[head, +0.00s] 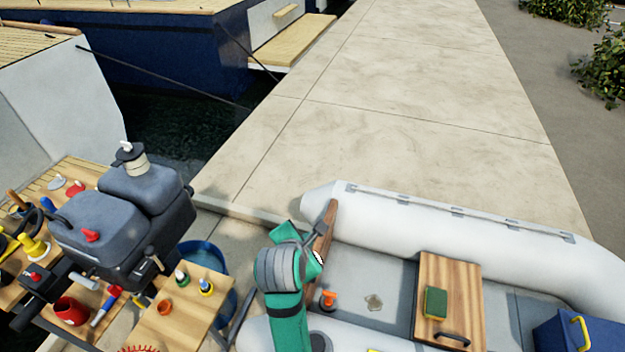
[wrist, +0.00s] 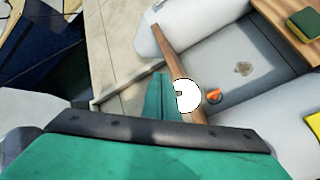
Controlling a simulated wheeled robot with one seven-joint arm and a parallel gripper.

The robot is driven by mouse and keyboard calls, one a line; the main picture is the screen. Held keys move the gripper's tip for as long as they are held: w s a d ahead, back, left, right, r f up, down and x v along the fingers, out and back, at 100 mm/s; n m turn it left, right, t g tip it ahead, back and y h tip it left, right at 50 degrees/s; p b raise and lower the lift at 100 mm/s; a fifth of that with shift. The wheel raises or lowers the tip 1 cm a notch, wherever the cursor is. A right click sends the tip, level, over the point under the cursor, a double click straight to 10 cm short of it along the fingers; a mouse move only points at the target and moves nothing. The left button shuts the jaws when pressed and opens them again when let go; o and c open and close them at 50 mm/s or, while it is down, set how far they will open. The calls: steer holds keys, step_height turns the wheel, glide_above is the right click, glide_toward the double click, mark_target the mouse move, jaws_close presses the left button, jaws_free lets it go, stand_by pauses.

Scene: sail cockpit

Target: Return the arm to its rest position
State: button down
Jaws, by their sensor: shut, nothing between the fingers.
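My green arm (head: 288,300) rises from the bottom of the head view, in front of the wooden transom of the grey inflatable dinghy. In the wrist view my gripper (wrist: 163,97) shows as green fingers close together, with nothing held between them. The fingers point toward the pale paving and stand beside the wooden transom board (wrist: 180,62). A round white part (wrist: 187,96) shows just right of the fingertips. I cannot tell whether the fingers touch it.
The dinghy tube (head: 450,222) lies to the right, with a wooden seat (head: 462,285) bearing a green sponge (head: 435,302). An orange plug (head: 328,299) is on its floor. Left are a grey outboard motor (head: 125,220), a small wooden table (head: 182,318) and a blue bucket (head: 214,262).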

steer(key=s+f+m+t+y, duration=0.2)
steer(key=s+f+m+t, duration=0.1)
steer(key=s+f+m, duration=1.05)
steer(key=s+m, duration=0.2)
steer(key=s, duration=0.2)
steer(key=s+m+t, duration=0.1)
steer(key=s, duration=0.4)
steer(key=s+r+m, duration=0.1)
steer(key=s+m, duration=0.1)
steer(key=s, duration=0.3)
steer(key=shift+s+d+r+m+t, duration=0.1)
steer(key=shift+s+m+t, duration=0.15)
steer(key=shift+m+t, duration=0.15)
steer(key=s+d+r+m+t, duration=0.1)
steer(key=s+r+m, duration=0.4)
steer(key=s, duration=0.3)
steer(key=shift+s+d+t, duration=0.25)
steer(key=shift+s+t, duration=0.05)
steer(key=shift+s, duration=0.05)
steer(key=shift+r, duration=0.1)
